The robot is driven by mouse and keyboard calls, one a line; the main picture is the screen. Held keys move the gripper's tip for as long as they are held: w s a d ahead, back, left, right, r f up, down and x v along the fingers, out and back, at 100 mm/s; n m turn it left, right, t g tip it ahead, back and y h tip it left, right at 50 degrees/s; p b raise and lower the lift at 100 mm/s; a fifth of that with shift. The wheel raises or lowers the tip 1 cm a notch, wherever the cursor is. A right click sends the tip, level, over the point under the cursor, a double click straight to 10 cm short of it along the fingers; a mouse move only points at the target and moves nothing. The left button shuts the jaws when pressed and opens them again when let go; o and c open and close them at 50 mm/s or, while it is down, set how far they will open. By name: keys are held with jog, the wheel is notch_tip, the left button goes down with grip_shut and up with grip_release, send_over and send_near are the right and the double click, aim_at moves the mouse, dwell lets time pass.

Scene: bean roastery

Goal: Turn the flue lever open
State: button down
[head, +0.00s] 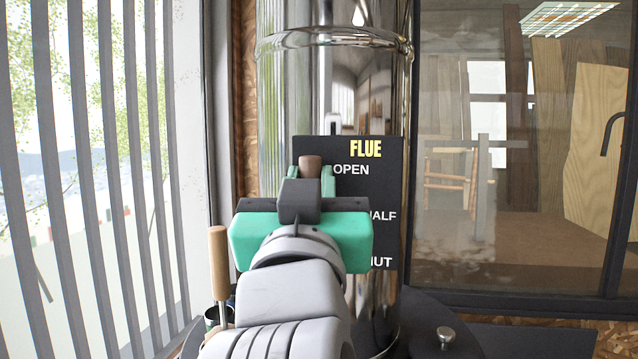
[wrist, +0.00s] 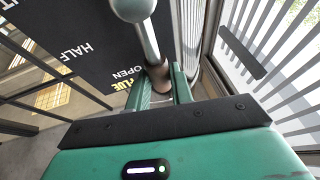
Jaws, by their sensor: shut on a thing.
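The flue lever has a brown grip (head: 310,163) that shows at the top of my gripper (head: 314,180), level with the word OPEN. In the wrist view its metal rod (wrist: 150,45) runs from a rounded silver hub (wrist: 133,8) to the brown grip (wrist: 160,76). The green fingers of my gripper (wrist: 162,90) are shut on this grip, one on each side. The black FLUE panel (head: 385,185) is marked OPEN, HALF and, partly covered, SHUT. My gripper and arm hide the hub and rod in the head view.
The panel is in front of a shiny flue pipe (head: 290,90). A wooden-handled tool (head: 218,262) stands in a dark can at the lower left. A slatted window is on the left, and a dark-framed glass pane (head: 520,250) is on the right.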

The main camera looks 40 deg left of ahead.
jog(key=shift+a, duration=0.1)
jog(key=c, duration=1.2)
grip_release()
jog(key=shift+c, duration=0.2)
jog(key=b+v, duration=0.2)
jog(key=v, duration=0.6)
jog(key=shift+b, duration=0.35)
jog(key=d+f+m+t+h+p, duration=0.2)
jog(key=d+h, duration=0.5)
jog(key=d, duration=0.4)
jog(key=s+d+f+m+t+h+p, duration=0.1)
jog(key=d+m+t+h, duration=0.4)
jog(key=d, duration=0.7)
notch_tip(320, 180, down, 3)
jog(key=shift+s+r+m+h+p, duration=0.3)
jog(key=shift+m+h+p, duration=0.15)
jog(key=shift+h, duration=0.45)
